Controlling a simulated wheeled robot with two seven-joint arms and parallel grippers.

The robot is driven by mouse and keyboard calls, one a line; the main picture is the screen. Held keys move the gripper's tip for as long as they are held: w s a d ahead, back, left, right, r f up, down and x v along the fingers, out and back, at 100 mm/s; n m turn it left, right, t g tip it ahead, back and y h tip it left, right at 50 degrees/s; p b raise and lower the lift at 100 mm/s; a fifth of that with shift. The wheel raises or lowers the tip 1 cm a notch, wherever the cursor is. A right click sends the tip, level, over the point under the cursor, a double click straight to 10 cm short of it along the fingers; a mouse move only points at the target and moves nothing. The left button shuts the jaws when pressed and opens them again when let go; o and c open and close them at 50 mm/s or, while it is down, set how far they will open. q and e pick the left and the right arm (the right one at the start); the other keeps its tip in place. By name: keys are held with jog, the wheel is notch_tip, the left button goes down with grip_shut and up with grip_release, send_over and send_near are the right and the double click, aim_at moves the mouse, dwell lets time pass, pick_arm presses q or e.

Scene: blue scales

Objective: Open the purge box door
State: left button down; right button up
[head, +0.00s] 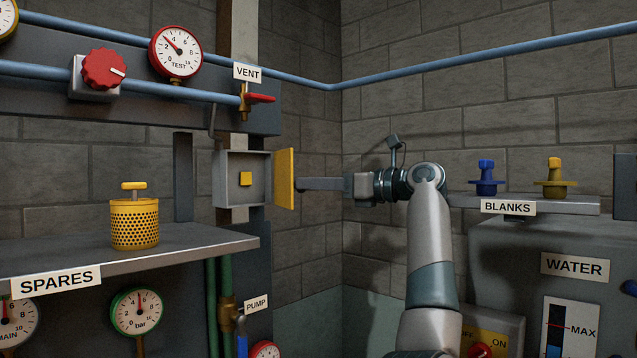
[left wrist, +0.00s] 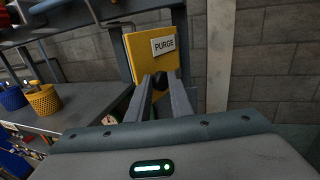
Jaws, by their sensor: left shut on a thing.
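The purge box (head: 222,180) is a grey open-fronted box on the wall post in the head view. My left gripper (head: 300,184) reaches in from the right to the door's outer face. The fingers partly hide the knob. My right gripper is not in view.
A SPARES shelf (head: 195,243) with a yellow perforated basket (head: 135,224) stands left below the box. The VENT valve's red handle (head: 261,98) is above the box. A BLANKS shelf (head: 575,204) with blue and yellow plugs is at right. The wall right of the door is bare.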

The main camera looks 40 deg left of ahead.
pick_arm(q)
jog(key=shift+s+a, duration=0.1)
jog(key=shift+a, duration=0.25)
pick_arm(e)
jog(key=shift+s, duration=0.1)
pick_arm(q)
jog(key=c, duration=1.9)
grip_release()
jog(key=o, duration=0.5)
jog(key=shift+s+a, duration=0.1)
jog(key=shift+a, duration=0.3)
jog(key=shift+s+a+f, duration=0.1)
jog(key=shift+a+f, duration=0.05)
jog(key=shift+a, duration=0.25)
jog(key=shift+s, duration=0.15)
jog(key=shift+d, duration=0.1)
jog(key=shift+w+d+f, duration=0.1)
jog(key=shift+w+d, duration=0.15)
jog(key=shift+w, duration=0.1)
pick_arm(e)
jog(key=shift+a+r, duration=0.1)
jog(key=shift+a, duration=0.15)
pick_arm(q)
jog(key=shift+s, duration=0.1)
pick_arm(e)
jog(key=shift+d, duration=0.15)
